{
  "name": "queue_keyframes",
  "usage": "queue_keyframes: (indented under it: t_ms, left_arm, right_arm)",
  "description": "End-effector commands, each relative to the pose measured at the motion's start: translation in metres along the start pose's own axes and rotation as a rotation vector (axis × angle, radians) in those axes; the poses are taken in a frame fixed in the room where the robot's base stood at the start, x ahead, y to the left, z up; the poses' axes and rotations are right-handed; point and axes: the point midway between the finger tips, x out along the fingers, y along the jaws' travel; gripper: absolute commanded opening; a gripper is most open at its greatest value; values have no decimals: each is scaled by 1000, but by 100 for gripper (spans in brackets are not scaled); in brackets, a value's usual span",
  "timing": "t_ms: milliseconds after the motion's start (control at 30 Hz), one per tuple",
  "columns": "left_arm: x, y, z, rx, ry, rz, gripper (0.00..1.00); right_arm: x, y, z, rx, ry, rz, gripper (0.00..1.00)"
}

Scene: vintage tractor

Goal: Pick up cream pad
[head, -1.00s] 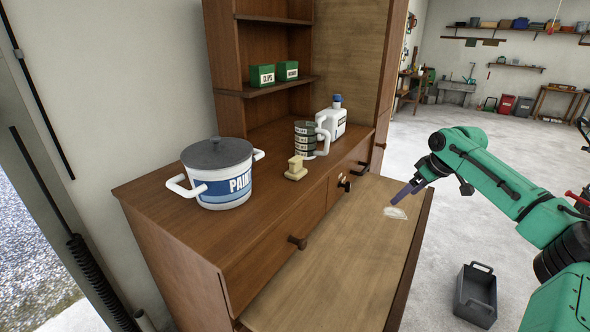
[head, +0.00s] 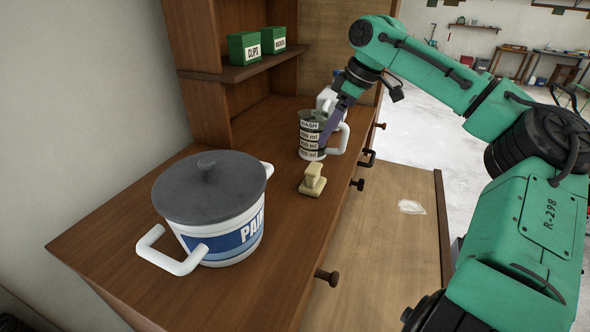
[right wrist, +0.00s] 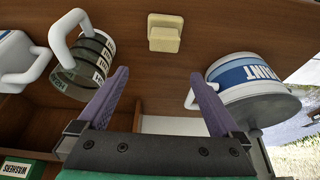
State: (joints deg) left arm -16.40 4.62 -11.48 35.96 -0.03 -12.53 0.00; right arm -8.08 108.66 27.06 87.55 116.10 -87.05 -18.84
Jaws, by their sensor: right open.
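The cream pad (head: 313,180) is a small block with a raised grip on top. It sits on the wooden cabinet top, between the paint pot and the measuring jug. It also shows at the top of the right wrist view (right wrist: 165,33). My right gripper (head: 326,138) is above the cabinet top, in front of the jug in the head view and apart from the pad. In the right wrist view its purple fingers (right wrist: 160,98) are spread with nothing between them. My left gripper is not in view.
The white paint pot (head: 215,205) with grey lid stands left of the pad. The measuring jug (head: 308,140) stands behind it, with a white bottle (head: 328,98) farther back, partly hidden by my arm. Green boxes (head: 258,44) sit on the shelf. An open drawer (head: 385,235) lies below right.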

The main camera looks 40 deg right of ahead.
Motion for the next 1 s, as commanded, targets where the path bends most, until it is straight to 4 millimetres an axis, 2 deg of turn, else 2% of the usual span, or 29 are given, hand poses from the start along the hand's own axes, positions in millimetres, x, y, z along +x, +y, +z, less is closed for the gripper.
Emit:
queue_keyframes:
  t_ms: [200, 333, 467, 567, 633, 733, 933, 967, 1000]
  left_arm:
    - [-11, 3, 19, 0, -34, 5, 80]
    - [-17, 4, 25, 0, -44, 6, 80]
    - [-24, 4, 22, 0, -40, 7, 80]
    - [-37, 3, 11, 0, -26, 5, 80]
    - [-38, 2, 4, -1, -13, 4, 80]
    - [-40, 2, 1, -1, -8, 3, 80]
    - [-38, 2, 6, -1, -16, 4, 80]
    - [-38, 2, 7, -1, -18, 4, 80]
    - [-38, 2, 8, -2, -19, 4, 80]
  right_arm:
    - [52, 0, 0, 1, -6, -3, 100]
    - [78, 0, 0, 1, -5, -2, 100]
    - [93, 0, 1, 2, -4, -1, 100]
    - [110, 0, 2, 2, -9, -3, 100]
    - [125, 0, 3, 2, -8, -1, 100]
    - [137, 0, 3, 2, -4, -1, 100]
    - [140, 0, 3, 1, 1, 0, 100]
    - [140, 0, 3, 1, 1, 0, 96]
    - [140, 0, 3, 2, 1, 0, 81]
